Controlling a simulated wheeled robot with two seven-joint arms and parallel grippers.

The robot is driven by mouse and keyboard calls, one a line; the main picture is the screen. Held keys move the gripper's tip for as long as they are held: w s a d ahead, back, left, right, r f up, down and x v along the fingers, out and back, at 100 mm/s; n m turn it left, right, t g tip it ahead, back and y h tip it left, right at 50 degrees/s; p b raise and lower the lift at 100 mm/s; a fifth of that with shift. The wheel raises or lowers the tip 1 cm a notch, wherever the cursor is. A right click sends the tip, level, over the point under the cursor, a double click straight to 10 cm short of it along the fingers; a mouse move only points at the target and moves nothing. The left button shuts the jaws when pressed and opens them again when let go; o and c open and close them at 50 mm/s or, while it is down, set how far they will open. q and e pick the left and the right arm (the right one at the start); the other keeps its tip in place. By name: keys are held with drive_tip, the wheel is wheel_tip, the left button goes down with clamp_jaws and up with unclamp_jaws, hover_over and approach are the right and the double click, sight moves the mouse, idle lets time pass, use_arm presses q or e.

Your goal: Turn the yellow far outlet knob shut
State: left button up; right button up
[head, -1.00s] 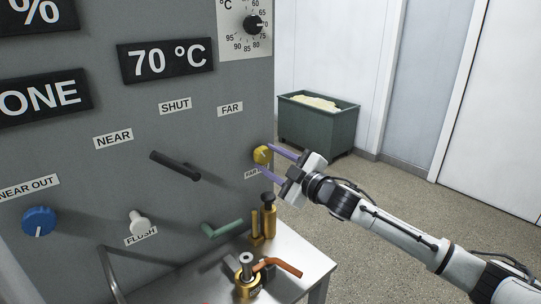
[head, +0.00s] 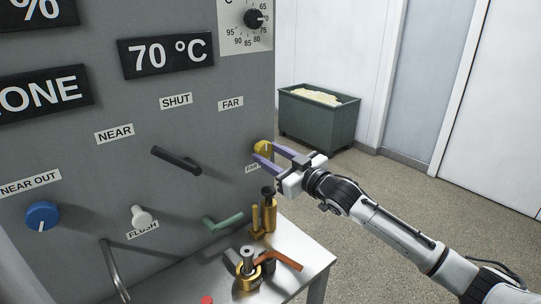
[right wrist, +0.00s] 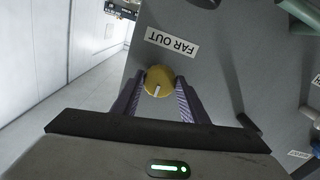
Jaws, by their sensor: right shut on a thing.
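The yellow far outlet knob (head: 263,147) sits on the grey panel near its right edge, partly hidden by my fingers in the head view. In the right wrist view the yellow knob (right wrist: 158,81) shows a white pointer line and lies beside the label "FAR OUT" (right wrist: 172,44). My right gripper (head: 265,156) is shut on the knob, one purple finger on each side of it. The fingers also show in the right wrist view (right wrist: 158,97). My left gripper is not in view.
The grey panel carries a black lever (head: 176,160), a blue knob (head: 42,216), a white flush knob (head: 141,216) and a green handle (head: 222,222). A steel table (head: 312,262) with brass valves stands below. A green bin (head: 318,122) stands behind, right.

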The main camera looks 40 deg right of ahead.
idle(0.4)
drive_tip(key=o, duration=1.1)
drive_tip(key=shift+s+f, duration=0.1)
drive_tip(key=shift+s, duration=0.25)
drive_tip(key=s, duration=0.6)
drive_tip(key=s+b, duration=0.1)
drive_tip(key=s, duration=0.2)
drive_tip(key=shift+s+d, duration=0.3)
drive_tip(key=shift+d, duration=0.1)
